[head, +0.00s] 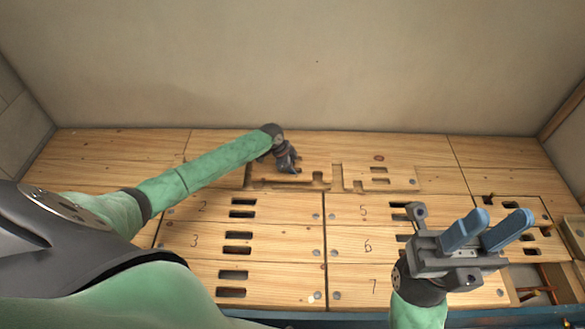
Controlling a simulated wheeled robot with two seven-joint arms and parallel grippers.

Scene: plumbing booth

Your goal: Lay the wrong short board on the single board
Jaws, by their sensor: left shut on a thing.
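My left gripper (288,166) reaches to the back of the wooden floor. It is shut on a short wooden board (308,170), whose outline is partly hidden by the gripper and blends with the wood around it. A dark stepped gap (290,185) shows just in front of it. To its right lies a board section with two slots (400,181), bordered by a notched dark edge. I cannot tell which one is the single board. My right gripper (497,228) is at the front right, its blue fingers apart and empty, above the numbered boards.
Boards marked 2 (285,208), 3 (285,241), 5 (345,208), 6 (345,242) and 7 (350,275) lie in front, with dark slots. An opening with pipes (540,285) is at the front right. A plain wall (310,70) stands behind.

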